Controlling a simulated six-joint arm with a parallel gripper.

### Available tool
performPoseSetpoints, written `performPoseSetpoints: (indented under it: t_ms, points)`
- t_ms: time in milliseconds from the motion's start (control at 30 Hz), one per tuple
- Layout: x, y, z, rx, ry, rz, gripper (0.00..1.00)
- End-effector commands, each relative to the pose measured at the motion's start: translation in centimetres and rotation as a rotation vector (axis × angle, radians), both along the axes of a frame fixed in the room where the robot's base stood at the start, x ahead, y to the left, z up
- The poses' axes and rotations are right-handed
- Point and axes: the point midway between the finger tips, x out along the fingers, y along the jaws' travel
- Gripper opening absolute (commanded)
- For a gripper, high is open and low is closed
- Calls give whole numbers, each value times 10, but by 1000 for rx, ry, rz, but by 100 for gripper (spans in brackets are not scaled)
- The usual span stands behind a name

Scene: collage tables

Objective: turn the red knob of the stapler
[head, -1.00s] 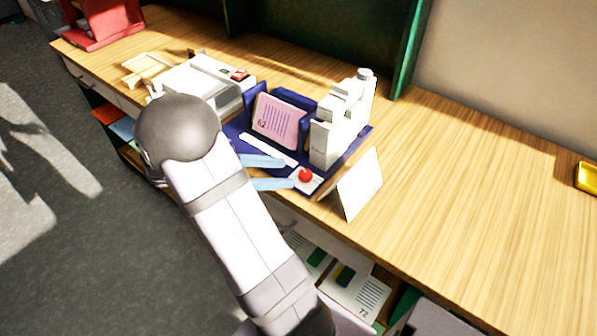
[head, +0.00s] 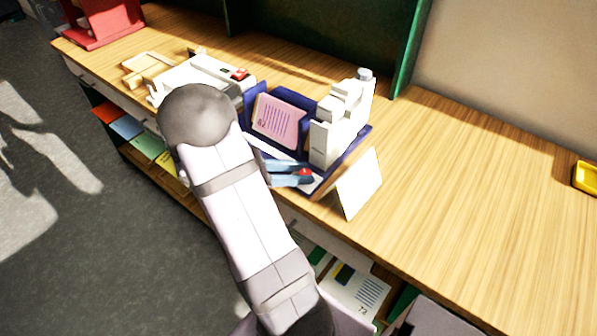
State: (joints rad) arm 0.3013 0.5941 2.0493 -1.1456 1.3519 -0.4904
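The stapler is a white upright machine (head: 338,125) on a dark blue base, with a pink numbered card (head: 277,121) in a blue holder at its left. The red knob (head: 305,172) is on the front part of the base, small and partly covered by my fingers. My gripper (head: 306,174) has two light blue fingers reaching in from the left. Their tips are at the knob, one on its far side and one on its near side, with little gap between them. They look closed around it; the exact contact is too small to see.
A white blank card (head: 359,184) stands close to the right of the base. A white device with a red button (head: 240,74) and a wooden frame (head: 147,69) are to the left.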

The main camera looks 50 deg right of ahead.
Motion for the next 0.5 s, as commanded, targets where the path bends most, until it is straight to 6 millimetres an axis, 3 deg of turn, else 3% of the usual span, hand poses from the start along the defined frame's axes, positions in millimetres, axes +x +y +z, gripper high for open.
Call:
performPoseSetpoints:
  t_ms: [500]
  points:
    - [1,-1,2,0,1,-91,4]
